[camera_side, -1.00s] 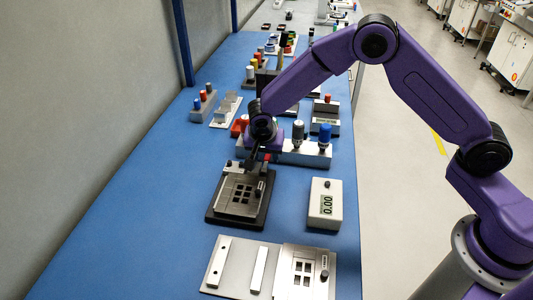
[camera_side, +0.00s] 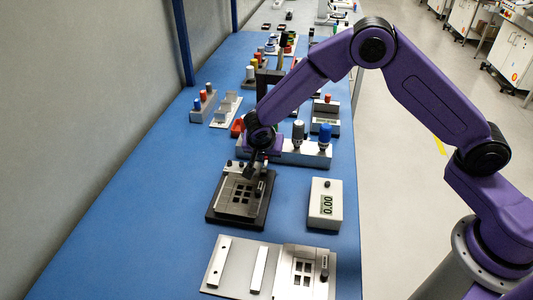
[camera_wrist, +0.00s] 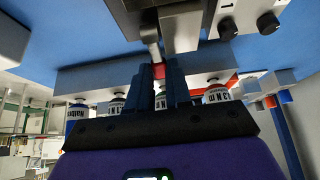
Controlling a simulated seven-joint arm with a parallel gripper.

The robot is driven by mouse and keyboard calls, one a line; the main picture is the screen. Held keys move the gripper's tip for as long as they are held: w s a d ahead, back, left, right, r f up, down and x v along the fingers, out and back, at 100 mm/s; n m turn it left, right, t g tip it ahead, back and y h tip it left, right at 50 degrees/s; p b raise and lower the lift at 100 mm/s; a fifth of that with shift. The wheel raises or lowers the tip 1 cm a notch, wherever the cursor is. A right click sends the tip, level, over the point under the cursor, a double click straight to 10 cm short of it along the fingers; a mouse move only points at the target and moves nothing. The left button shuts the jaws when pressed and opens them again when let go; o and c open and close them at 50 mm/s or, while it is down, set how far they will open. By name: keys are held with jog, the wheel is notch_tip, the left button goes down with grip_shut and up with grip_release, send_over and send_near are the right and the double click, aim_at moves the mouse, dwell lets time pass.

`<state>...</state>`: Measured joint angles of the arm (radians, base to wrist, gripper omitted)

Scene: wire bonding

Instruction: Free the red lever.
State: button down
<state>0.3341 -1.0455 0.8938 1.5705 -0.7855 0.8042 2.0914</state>
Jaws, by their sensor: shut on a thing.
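The red lever (camera_wrist: 160,73) shows in the wrist view as a small red tip on a metal arm, between my fingertips. My gripper (camera_wrist: 159,80) is shut on this red tip. The metal arm runs up from the tip to the grey fixture (camera_wrist: 181,28). In the side view, the fixture's dark base (camera_side: 213,214) carries a metal plate with several square windows.
Two dark knobs stand on the fixture near the lever (camera_wrist: 228,29). The blue bench is clear at left.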

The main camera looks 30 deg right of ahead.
jog(key=shift+s+a+r+t+h, duration=0.2)
jog(key=shift+a+t+h, duration=0.05)
jog(key=shift+t+h, duration=0.4)
jog(key=shift+s+a+r+t+h, duration=0.2)
jog(key=shift+s+r+t+h, duration=0.05)
jog(key=shift+t+h, duration=0.45)
jog(key=shift+s+a+r+t+h, duration=0.2)
jog(key=shift+a+t+h, duration=0.05)
jog(key=shift+t+h, duration=0.4)
jog(key=c, duration=1)
grip_release()
jog(key=shift+c, duration=0.2)
jog(key=shift+s+a, duration=0.1)
jog(key=v, duration=1.7)
jog(key=shift+s+a, duration=0.1)
